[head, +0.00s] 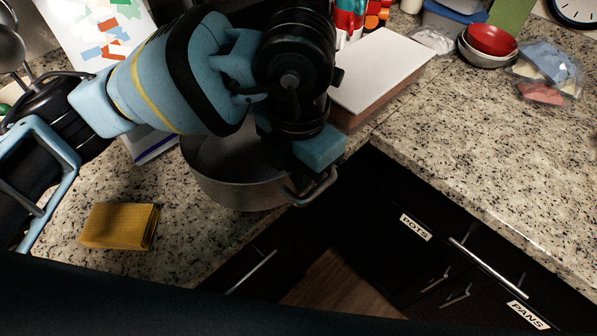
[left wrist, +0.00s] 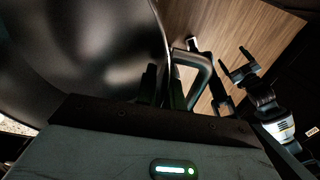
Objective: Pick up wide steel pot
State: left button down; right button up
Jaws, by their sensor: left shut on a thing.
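The wide steel pot (head: 235,192) is a grey metal pot near the counter's front edge, below my left arm. Its near right loop handle (head: 325,184) sticks out past the edge. My left gripper (head: 298,182) is at this handle side and shut on the pot; its fingertips are mostly hidden in the head view. In the left wrist view the dark inside of the pot (left wrist: 85,50) fills the upper left, with its rim between the gripper fingers (left wrist: 161,85) and the handle (left wrist: 200,75) beyond. My right gripper (left wrist: 238,68) shows there too, fingers apart and empty.
A yellow cloth (head: 120,226) lies left of the pot. A white-topped box (head: 380,75) stands behind right, with a red bowl (head: 491,40) farther back. Dark drawers labelled POTS (head: 416,227) and PANS (head: 527,315) are below. The right counter is largely clear.

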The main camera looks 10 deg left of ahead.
pick_arm(q)
jog(key=s+a+r, duration=0.1)
jog(key=s+a, duration=0.2)
jog(key=s, duration=1.1)
jog(key=shift+s+r, duration=0.15)
jog(key=shift+s, duration=0.25)
